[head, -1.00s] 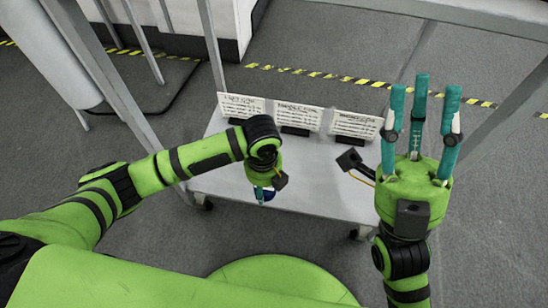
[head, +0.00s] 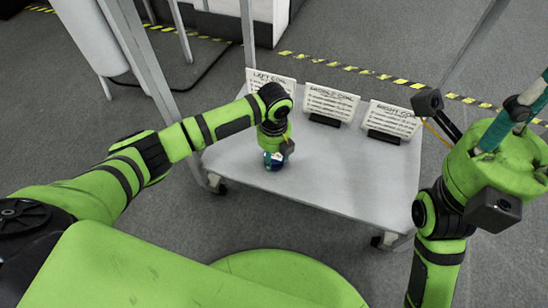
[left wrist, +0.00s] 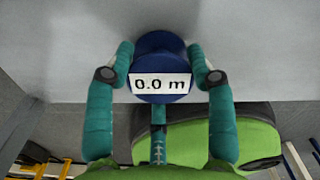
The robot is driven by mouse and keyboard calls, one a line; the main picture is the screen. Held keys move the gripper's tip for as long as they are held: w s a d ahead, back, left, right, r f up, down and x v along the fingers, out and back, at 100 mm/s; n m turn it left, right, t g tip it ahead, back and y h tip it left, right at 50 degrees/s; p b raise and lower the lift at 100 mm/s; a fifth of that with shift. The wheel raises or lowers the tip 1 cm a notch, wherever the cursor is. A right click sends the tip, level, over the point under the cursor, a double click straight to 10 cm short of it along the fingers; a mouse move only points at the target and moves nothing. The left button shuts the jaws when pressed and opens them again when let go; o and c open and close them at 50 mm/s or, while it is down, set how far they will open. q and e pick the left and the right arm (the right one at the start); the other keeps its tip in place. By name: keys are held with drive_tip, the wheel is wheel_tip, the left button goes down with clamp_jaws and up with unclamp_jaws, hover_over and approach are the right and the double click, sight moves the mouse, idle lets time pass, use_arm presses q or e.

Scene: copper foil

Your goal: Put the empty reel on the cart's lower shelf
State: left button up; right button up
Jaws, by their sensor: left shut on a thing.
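The empty reel is blue with a white label reading "0.0 m" (left wrist: 160,84) in the left wrist view. It shows small and partly hidden under my left gripper in the head view (head: 274,166). My left gripper (head: 274,154) points down with its teal fingers closed around the reel's sides. The reel is at the grey cart shelf (head: 330,185), in front of the "LEFT COIL" card (head: 268,83). I cannot tell whether it touches the shelf. My right gripper (head: 515,112) is raised at the right edge, its fingers partly cut off.
Grey posts (head: 248,45) rise at the cart's corners. The shelf's middle and right are clear.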

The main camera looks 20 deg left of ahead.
use_arm(q)
drive_tip(key=shift+f, duration=0.1)
drive_tip(key=o, duration=1.2)
